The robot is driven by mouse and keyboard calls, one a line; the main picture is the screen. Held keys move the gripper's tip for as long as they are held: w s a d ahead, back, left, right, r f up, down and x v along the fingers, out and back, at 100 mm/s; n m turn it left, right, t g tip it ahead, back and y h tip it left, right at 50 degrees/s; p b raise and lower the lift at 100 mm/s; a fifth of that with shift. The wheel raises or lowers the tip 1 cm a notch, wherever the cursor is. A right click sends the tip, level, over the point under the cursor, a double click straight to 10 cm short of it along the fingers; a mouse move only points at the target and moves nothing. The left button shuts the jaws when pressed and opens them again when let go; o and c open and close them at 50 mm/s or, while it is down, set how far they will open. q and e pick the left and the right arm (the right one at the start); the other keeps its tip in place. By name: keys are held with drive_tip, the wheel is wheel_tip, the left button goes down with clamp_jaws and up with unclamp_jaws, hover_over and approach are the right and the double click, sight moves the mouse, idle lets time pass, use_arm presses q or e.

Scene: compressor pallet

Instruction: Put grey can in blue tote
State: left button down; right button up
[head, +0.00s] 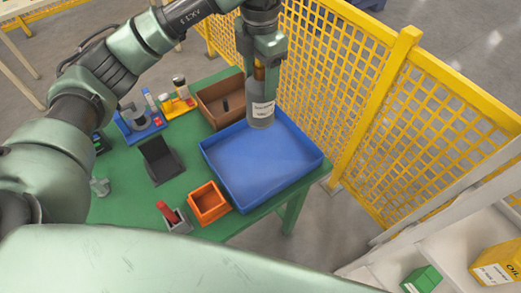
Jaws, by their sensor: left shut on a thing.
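The grey can (261,114) with a white label hangs upright below my left gripper (260,72). The gripper is shut on it near its top. The can is over the back part of the blue tote (262,163), near its rear wall. I cannot tell whether its bottom touches the tote floor. The rest of the tote looks empty. My right gripper is not in view.
On the green table (109,207) are a brown box (221,100) behind the tote, an orange bin (208,203) at its front left and a black holder (160,159). A yellow mesh fence (345,80) stands close behind and right.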

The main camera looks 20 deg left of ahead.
use_arm(q)
wheel_tip(320, 180, down, 20)
drive_tip(key=p, duration=0.5)
drive_tip(key=shift+r, duration=0.2)
drive_tip(key=shift+f, duration=0.2)
drive_tip(key=shift+c, duration=2)
unclamp_jaws()
drive_tip(key=shift+r, duration=0.15)
